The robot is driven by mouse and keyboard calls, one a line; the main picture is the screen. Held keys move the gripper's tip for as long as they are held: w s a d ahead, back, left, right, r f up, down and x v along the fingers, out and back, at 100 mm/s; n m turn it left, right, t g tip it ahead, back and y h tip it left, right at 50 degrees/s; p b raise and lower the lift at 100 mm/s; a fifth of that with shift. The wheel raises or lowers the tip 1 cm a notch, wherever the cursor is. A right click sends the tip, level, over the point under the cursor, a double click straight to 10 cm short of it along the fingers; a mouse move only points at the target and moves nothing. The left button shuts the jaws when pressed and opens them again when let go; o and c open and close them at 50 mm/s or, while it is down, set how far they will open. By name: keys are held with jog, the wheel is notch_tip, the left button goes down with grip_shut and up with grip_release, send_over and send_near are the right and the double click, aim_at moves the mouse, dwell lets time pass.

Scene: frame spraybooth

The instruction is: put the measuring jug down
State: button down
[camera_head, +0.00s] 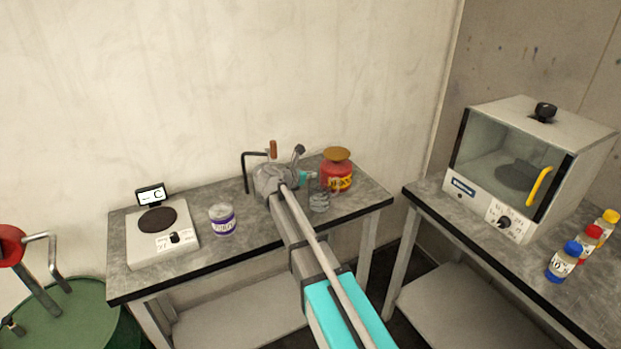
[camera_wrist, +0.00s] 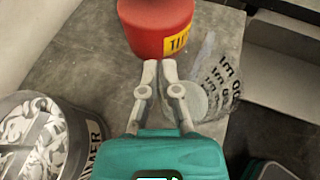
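The measuring jug (camera_head: 319,197) is clear with dark markings. It is at the right part of the left table, just right of my gripper (camera_head: 303,176). In the wrist view the jug (camera_wrist: 222,82) lies against the right side of my gripper (camera_wrist: 159,68), its markings upside down. The fingertips are nearly together, and the jug's near side seems to be between them, partly hidden by the right finger. I cannot tell whether its base touches the tabletop (camera_head: 262,228).
A red tin (camera_head: 337,177) with a yellow label stands just beyond my fingertips; it also shows in the wrist view (camera_wrist: 158,27). A grey patterned container (camera_wrist: 40,135) is left of my gripper. A purple-labelled tub (camera_head: 222,219) and a hotplate (camera_head: 161,236) stand further left.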

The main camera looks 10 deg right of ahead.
jog(key=c, duration=1.3)
grip_release()
jog(key=shift+f, duration=0.1)
jog(key=o, duration=0.5)
jog(key=shift+s+a+r+p, duration=0.3)
jog(key=shift+r, duration=0.1)
jog(key=p+v, duration=0.4)
jog(key=v, duration=0.7)
jog(key=shift+f, duration=0.1)
